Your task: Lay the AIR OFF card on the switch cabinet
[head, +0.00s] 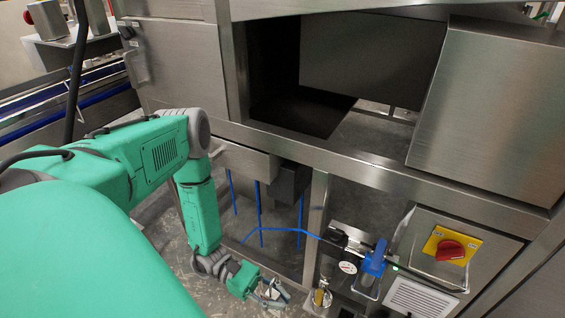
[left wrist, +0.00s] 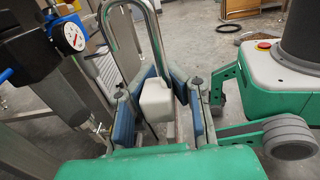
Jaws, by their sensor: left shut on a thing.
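The switch cabinet (head: 408,243) is a steel box at the lower right of the head view, with a red rotary switch (head: 451,250) on a yellow plate. My left gripper (head: 268,292) is low at the bottom of the head view, left of the cabinet and apart from it. In the left wrist view its blue-padded fingers (left wrist: 157,95) are shut on a pale, padlock-like block (left wrist: 155,102) with a tall steel loop standing above it. I cannot make out the AIR OFF card in either view. My right gripper is not in view.
A blue valve handle (head: 375,260) and a round gauge (head: 347,267) stand between my left gripper and the cabinet. The gauge also shows in the left wrist view (left wrist: 73,36). A brass-coloured fitting (head: 320,297) is beside the gripper. A steel machine frame (head: 300,150) rises behind.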

